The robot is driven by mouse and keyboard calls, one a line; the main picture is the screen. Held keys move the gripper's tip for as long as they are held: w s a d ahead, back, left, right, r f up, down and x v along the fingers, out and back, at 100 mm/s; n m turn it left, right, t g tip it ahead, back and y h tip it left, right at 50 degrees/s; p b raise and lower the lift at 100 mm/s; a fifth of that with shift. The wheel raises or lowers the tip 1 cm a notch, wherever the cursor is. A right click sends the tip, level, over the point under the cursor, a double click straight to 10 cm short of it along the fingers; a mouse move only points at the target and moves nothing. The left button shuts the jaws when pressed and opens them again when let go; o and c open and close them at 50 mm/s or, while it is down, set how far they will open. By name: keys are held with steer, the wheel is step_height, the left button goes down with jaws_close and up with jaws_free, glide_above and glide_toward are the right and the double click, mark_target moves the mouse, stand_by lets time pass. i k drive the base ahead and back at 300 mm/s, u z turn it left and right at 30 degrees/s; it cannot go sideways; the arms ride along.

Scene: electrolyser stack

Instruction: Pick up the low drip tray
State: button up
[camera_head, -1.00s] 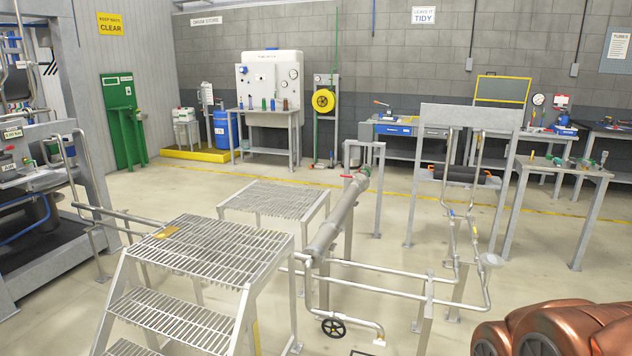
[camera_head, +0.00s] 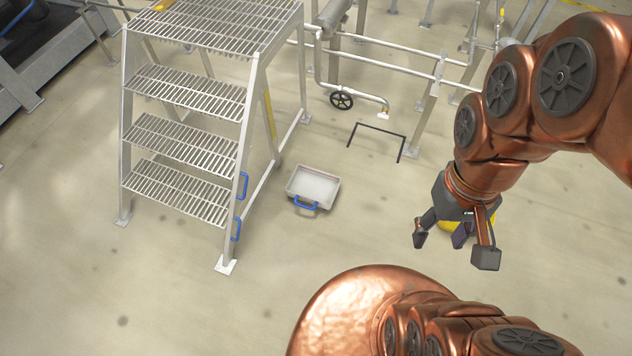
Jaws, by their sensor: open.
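The low drip tray (camera_head: 325,188) is a shallow white rectangular tray on the floor, just right of the metal steps. It has a blue handle (camera_head: 305,203) on its near side and looks empty. Nothing covers the tray in this view.
Metal steps (camera_head: 180,135) with blue grips stand close left of the tray. Pipework with a black handwheel (camera_head: 341,99) and a low black frame (camera_head: 378,130) stand behind it. A yellow object (camera_head: 453,225) shows partly behind my gripper. Floor in front of the tray is clear.

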mark_target(317, 188)
steer(key=u, duration=0.5)
steer(key=k, duration=0.55)
steer(key=u, duration=1.65)
steer(key=i, duration=1.1)
steer(key=z, duration=0.45)
steer(key=i, duration=0.85)
steer(key=z, duration=1)
